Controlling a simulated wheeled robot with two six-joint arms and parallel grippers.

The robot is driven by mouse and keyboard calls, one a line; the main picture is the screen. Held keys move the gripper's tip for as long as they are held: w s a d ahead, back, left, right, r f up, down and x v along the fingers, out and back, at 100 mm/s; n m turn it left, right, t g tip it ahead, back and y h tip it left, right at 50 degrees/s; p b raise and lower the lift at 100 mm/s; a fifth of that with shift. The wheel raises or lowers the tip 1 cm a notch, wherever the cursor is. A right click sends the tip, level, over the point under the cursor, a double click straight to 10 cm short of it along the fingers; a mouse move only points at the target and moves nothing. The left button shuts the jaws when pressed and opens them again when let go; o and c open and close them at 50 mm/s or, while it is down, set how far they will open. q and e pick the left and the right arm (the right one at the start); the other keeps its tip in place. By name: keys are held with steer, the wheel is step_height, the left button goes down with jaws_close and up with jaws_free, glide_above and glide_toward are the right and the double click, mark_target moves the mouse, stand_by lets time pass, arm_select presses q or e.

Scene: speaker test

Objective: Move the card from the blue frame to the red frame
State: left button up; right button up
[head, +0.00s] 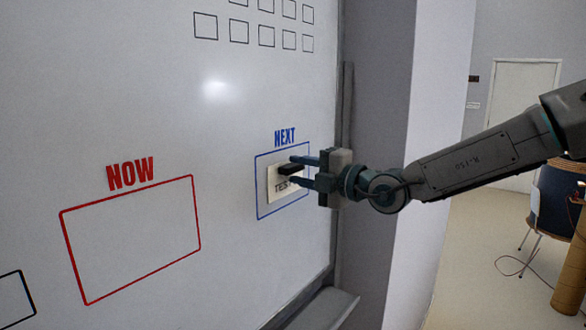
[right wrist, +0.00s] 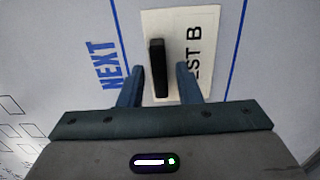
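A cream card (head: 272,186) lies flat on the whiteboard inside the blue frame (head: 257,190) under the word NEXT. In the right wrist view the card (right wrist: 174,24) shows "EST B" and a black upright handle (right wrist: 157,60). My right gripper (head: 292,170) is at the card, its blue fingers on either side of the handle. In the right wrist view a gap shows between the handle and each finger of the gripper (right wrist: 159,74), so it is open. The red frame (head: 127,194) under NOW, to the left, is empty. My left gripper is out of view.
The whiteboard (head: 215,130) also bears small black squares (head: 239,33) at the top and part of a black frame (head: 22,272) at lower left. A tray ledge (head: 325,308) juts out at the board's lower right. The board between the blue and red frames is clear.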

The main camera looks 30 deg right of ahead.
mark_target(298, 169)
jaws_close()
steer(key=shift+s+d+r, duration=0.1)
steer(key=shift+s+d, duration=0.05)
stand_by(0.4)
steer(key=shift+s+d+b, duration=0.25)
steer(key=shift+s+b, duration=0.1)
steer(key=shift+s, duration=0.45)
steer(key=shift+s, duration=0.1)
steer(key=shift+s+d+b, duration=0.4)
steer(key=shift+s+b, duration=0.05)
steer(key=shift+b, duration=0.35)
